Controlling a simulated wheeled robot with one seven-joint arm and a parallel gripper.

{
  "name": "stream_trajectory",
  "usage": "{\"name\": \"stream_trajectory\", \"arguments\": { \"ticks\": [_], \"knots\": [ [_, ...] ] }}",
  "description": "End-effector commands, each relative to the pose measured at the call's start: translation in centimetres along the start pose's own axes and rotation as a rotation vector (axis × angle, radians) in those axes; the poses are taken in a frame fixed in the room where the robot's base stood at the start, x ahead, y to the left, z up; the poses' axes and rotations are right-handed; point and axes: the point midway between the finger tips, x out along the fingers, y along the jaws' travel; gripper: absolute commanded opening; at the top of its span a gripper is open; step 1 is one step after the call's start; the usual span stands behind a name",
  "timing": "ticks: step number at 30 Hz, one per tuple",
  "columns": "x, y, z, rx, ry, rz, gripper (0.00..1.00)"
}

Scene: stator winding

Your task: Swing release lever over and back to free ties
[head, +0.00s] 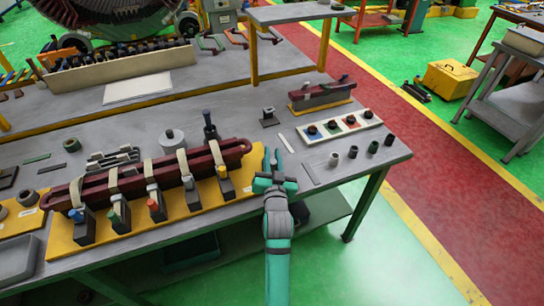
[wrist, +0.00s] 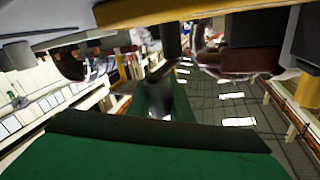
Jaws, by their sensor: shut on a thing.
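A dark red coil bar (head: 135,184) lies on a long yellow base plate (head: 170,222), bound by several beige ties (head: 152,172). Dark clamp blocks (head: 119,216) with coloured knobs stand along its near side. My gripper (head: 270,165), teal and dark, is at the plate's right end, just off the coil's tip. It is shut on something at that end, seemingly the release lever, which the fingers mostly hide. In the wrist view, a dark upright piece (wrist: 171,40) shows below a yellow edge (wrist: 200,10); I cannot tell exactly which part it is.
Right of my gripper are a panel with coloured squares (head: 338,126) and several small dark cylinders (head: 353,152). A shorter red bar on a yellow base (head: 320,94) sits behind. A dark post (head: 210,128) stands behind the coil.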

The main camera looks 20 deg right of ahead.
Motion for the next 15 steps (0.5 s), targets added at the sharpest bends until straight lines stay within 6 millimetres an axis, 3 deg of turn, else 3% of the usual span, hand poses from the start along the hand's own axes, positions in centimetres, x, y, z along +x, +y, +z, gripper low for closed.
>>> {"name": "stream_trajectory", "arguments": {
  "ticks": [15],
  "knots": [
    [0.65,0.34,-0.27,0.001,-0.060,-0.200,0.00]
  ]
}}
